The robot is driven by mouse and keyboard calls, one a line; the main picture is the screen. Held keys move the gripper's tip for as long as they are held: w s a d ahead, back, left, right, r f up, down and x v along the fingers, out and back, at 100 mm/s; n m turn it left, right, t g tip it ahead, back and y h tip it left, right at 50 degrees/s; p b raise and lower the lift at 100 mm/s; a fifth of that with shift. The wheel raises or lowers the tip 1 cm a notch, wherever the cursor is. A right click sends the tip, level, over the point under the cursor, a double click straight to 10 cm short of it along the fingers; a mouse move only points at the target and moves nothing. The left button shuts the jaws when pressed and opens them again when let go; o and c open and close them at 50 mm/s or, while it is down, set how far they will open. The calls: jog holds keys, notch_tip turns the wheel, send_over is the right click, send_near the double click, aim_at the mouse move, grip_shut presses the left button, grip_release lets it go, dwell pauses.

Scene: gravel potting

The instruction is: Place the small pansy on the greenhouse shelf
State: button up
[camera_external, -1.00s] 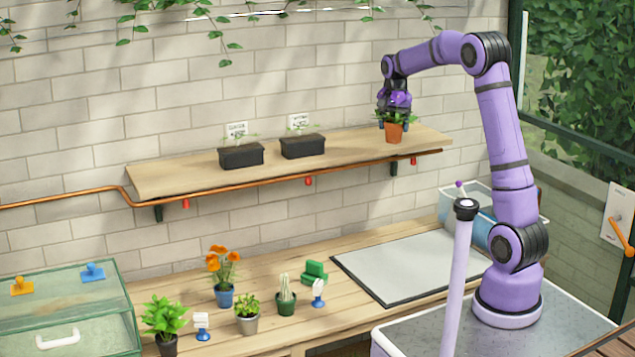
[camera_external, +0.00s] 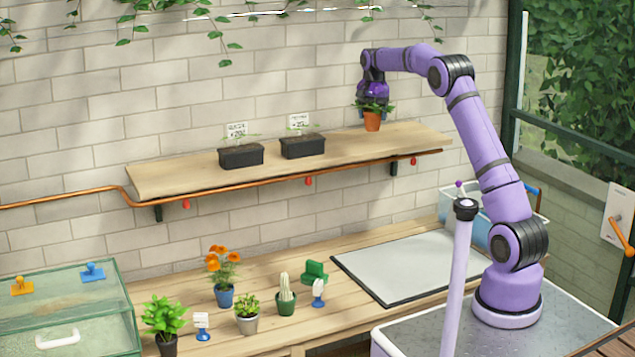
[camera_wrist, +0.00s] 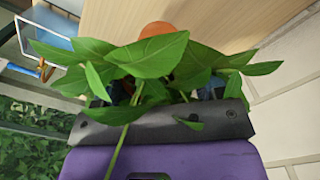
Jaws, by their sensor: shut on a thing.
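The small pansy is a leafy plant in a terracotta pot (camera_external: 372,121), near the right end of the wooden greenhouse shelf (camera_external: 345,149). My gripper (camera_external: 372,104) is shut on it from above. In the external view the pot is at the back part of the shelf; I cannot tell whether its base touches the board. In the wrist view the green leaves (camera_wrist: 150,55) cover the fingertips, and a bit of the orange pot (camera_wrist: 157,30) shows behind them.
Two black planter trays (camera_external: 241,155) (camera_external: 302,146) with white labels stand on the shelf to the left of the pansy. A copper pipe (camera_external: 280,179) runs along the shelf's front. Several potted plants, including an orange-flowered one (camera_external: 224,296), stand on the bench below. The shelf's left end is bare.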

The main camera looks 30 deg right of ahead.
aim_at(372, 123)
jog(key=shift+w, duration=0.35)
jog(key=shift+f, duration=1.75)
jog(key=shift+f, duration=0.15)
jog(key=o, duration=1)
